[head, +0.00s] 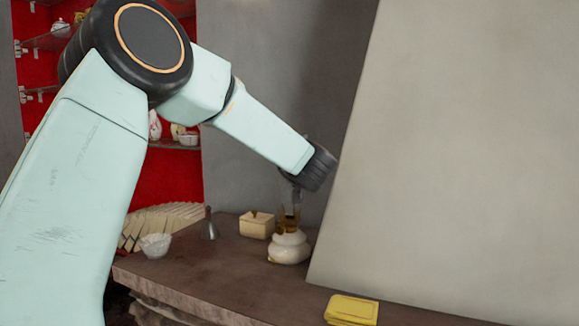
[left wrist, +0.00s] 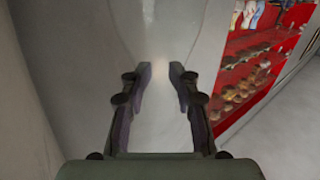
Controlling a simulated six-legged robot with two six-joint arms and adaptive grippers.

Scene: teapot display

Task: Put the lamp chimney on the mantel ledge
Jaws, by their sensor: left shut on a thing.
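My left gripper (head: 292,207) is over the brown mantel ledge (head: 215,268) in the head view, close above or behind a round white pot (head: 289,249). Amber-brown upright parts show between the fingers and the pot; I cannot tell which thing they belong to. In the left wrist view, the gripper's two fingers (left wrist: 160,85) stand apart around a clear, faintly outlined curved form, which looks like the glass lamp chimney (left wrist: 160,45). The gripper is shut on it. Its lower end and any contact with the ledge cannot be made out. My right gripper is not in view.
On the ledge stand a cream lidded box (head: 257,225), a grey funnel-like piece (head: 209,226), a white bowl (head: 155,246) and a yellow flat box (head: 351,310). A sloping grey wall (head: 450,150) rises at right. Red shelves (head: 172,175) stand behind.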

